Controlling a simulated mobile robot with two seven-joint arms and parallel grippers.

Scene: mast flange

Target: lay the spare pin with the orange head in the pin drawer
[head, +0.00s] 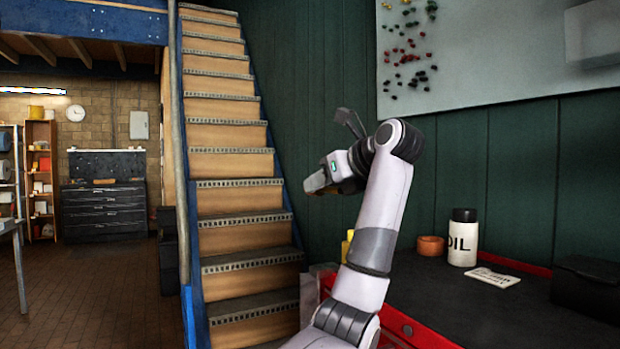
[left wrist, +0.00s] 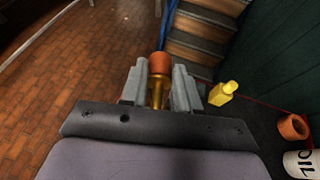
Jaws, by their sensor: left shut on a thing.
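The spare pin shows in the left wrist view, with an orange head (left wrist: 160,62) and a brass-coloured shank (left wrist: 157,92). My left gripper (left wrist: 160,76) is shut on the shank, and the head sticks out past the fingertips. In the head view my left gripper (head: 318,183) is raised in front of the green wall beside the stairs, pointing left, and the pin is hard to make out there. I cannot pick out the pin drawer for certain. My right gripper is not in view.
A red bench with a dark top (head: 440,292) carries an OIL tin (head: 462,238), an orange-brown cup (head: 431,245), a white card (head: 493,278) and a dark box (head: 588,287). A yellow bottle (left wrist: 222,93) stands at its left. Stairs (head: 236,205) rise behind; brick floor lies left.

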